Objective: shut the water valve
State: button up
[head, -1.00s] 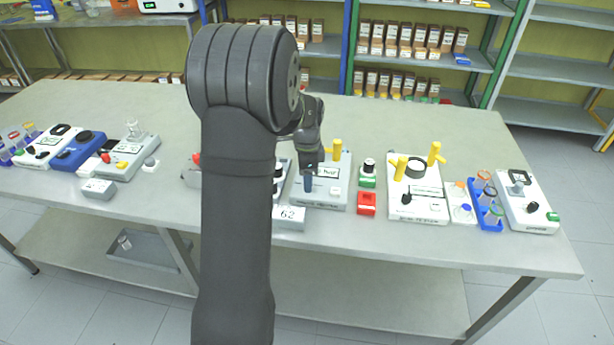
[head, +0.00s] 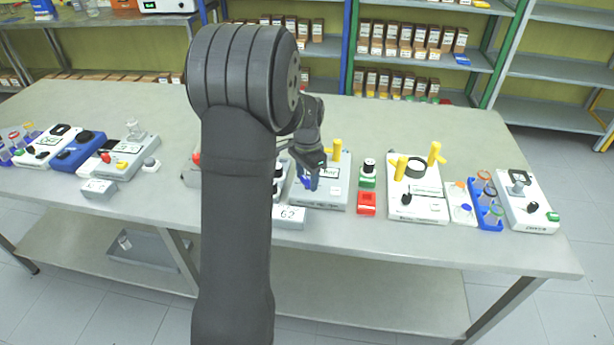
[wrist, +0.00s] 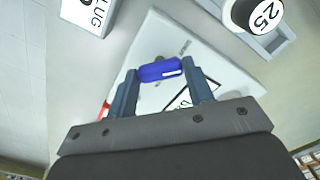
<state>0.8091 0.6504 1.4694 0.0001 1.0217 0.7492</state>
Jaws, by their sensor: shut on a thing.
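The blue valve handle (wrist: 160,70) sits on a pale grey-white panel unit (wrist: 222,68). In the wrist view my gripper (wrist: 161,76) has one finger on each side of the handle and is shut on it. The head view shows the same panel unit (head: 325,200) near the front middle of the bench, with my gripper (head: 310,180) tilted over its left part. There the blue handle (head: 305,183) is only partly seen behind the fingers. Its exact angle is hard to tell.
A yellow handle (head: 337,150) stands at the unit's back. A block marked 62 (head: 289,216) lies at its front left. My arm hides part of the bench on the left.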

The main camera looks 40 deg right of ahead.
aim_at(307, 180)
dwell(0.3)
jog(key=o, duration=1)
notch_tip(307, 180, up, 18)
jog(key=shift+f, duration=0.25)
jog(key=shift+f, duration=0.1)
notch_tip(307, 180, down, 17)
jog(key=shift+f, duration=0.15)
dwell(0.4)
